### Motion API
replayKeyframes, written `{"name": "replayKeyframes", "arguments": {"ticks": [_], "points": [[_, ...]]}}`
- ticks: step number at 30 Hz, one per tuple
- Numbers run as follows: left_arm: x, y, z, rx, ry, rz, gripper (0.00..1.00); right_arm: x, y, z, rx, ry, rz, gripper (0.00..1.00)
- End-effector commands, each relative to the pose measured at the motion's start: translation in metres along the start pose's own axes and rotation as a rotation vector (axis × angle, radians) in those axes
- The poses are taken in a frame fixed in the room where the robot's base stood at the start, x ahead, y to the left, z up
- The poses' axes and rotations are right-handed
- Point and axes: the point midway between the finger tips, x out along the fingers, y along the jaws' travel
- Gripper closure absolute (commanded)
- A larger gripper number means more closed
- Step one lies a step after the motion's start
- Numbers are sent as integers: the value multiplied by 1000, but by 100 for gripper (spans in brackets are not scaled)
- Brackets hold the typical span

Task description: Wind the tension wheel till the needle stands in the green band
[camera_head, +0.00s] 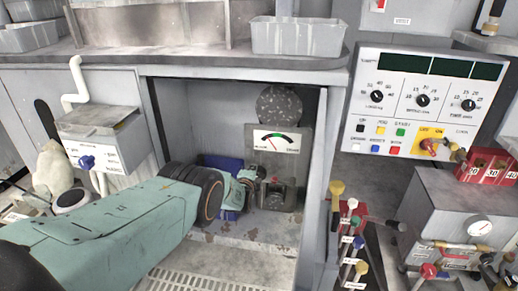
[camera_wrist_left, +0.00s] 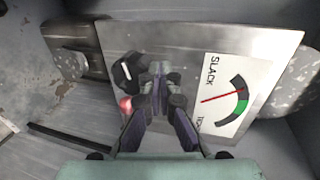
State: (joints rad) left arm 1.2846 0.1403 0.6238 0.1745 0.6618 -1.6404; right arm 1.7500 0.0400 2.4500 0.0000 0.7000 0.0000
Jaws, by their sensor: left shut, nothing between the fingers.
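The tension gauge (camera_head: 276,141) is a white dial on a metal plate inside the open cabinet bay. In the left wrist view the dial (camera_wrist_left: 215,72) reads SLACK at one end, with the other end's word partly legible. Its red needle (camera_wrist_left: 222,97) points at the dark arc, just on the slack side of the green band (camera_wrist_left: 240,109). My left gripper (camera_head: 250,184) is shut and empty in front of the plate. In the left wrist view its fingers (camera_wrist_left: 160,82) partly cover what looks like the wheel, a dark part (camera_wrist_left: 126,72) and a red knob (camera_wrist_left: 125,104). Contact is unclear.
A speckled round disc (camera_head: 279,106) stands above the gauge. The bay's right post (camera_head: 322,160) is close to my gripper's right. Colored levers (camera_head: 352,225) and a control panel (camera_head: 425,105) stand further right. A grey tray (camera_head: 298,37) sits on the top shelf.

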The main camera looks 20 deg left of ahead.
Motion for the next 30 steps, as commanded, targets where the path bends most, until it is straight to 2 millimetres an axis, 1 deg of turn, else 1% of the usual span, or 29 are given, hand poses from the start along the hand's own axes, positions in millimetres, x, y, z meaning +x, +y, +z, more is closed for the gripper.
{"name": "replayKeyframes", "arguments": {"ticks": [1,8,30], "points": [[-1,3,-2,1,2,6,100,0,0,0,0,0,0,60],[-1,2,-4,1,3,6,100,2,0,0,0,0,0,60],[-1,1,-21,1,3,6,100,21,0,0,0,0,0,60]]}}
